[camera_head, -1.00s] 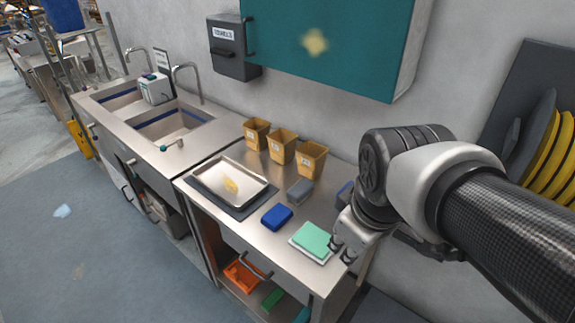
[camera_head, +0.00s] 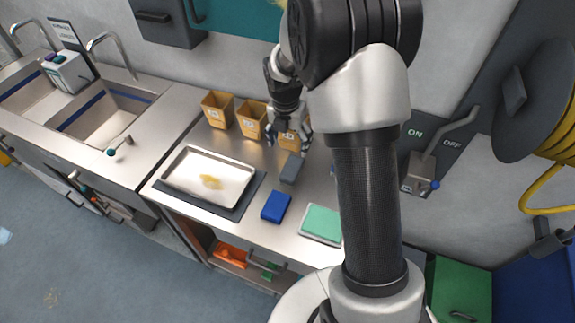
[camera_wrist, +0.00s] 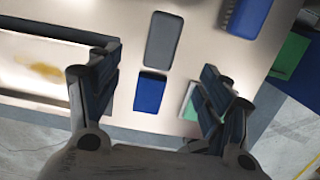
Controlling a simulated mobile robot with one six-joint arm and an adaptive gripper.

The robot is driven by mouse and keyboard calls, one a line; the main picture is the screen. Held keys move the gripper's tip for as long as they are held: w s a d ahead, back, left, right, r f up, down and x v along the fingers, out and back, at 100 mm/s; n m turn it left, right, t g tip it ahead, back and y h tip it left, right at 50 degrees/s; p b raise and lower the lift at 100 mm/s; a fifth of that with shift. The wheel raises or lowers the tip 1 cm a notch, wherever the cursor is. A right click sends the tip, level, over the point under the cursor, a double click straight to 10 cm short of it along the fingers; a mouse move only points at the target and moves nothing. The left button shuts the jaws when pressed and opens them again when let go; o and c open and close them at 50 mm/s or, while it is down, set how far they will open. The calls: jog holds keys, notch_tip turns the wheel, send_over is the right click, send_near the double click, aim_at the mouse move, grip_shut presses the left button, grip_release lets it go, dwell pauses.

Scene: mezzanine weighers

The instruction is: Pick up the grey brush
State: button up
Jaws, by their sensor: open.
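The grey brush (camera_head: 291,168) lies on the steel counter, between the tan bins and the blue brush (camera_head: 276,207). In the wrist view the grey brush (camera_wrist: 164,40) is a rounded grey block at the top centre, beyond the fingertips, with the blue brush (camera_wrist: 150,92) just below it. My gripper (camera_head: 288,138) hangs near the bins, on the wall side of the grey brush, fingers pointing down. In the wrist view my gripper (camera_wrist: 155,72) is open and empty, its fingers spread on either side of the blue brush in the picture.
Tan bins (camera_head: 218,109) stand along the wall close to my gripper. A tray (camera_head: 208,153) with a yellow smear lies left. A green pad (camera_head: 321,222) sits at the front right. Another blue brush (camera_wrist: 247,15) shows in the wrist view.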

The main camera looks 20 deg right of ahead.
aim_at(292, 167)
jog(key=f, duration=0.3)
jog(key=f+b, duration=0.1)
jog(key=f, duration=0.2)
jog(key=d+f, duration=0.1)
jog(key=f, duration=0.2)
jog(key=shift+w+f+b, duration=0.3)
jog(key=shift+w+b, duration=0.05)
jog(key=shift+w, duration=0.05)
jog(key=f, duration=0.1)
jog(key=f+b, duration=0.1)
jog(key=f, duration=0.3)
jog(key=shift+d+f, duration=0.15)
jog(key=shift+d, duration=0.15)
jog(key=c, duration=1.3)
notch_tip(292, 167, up, 20)
jog(key=p, duration=0.3)
jog(key=shift+p, duration=0.3)
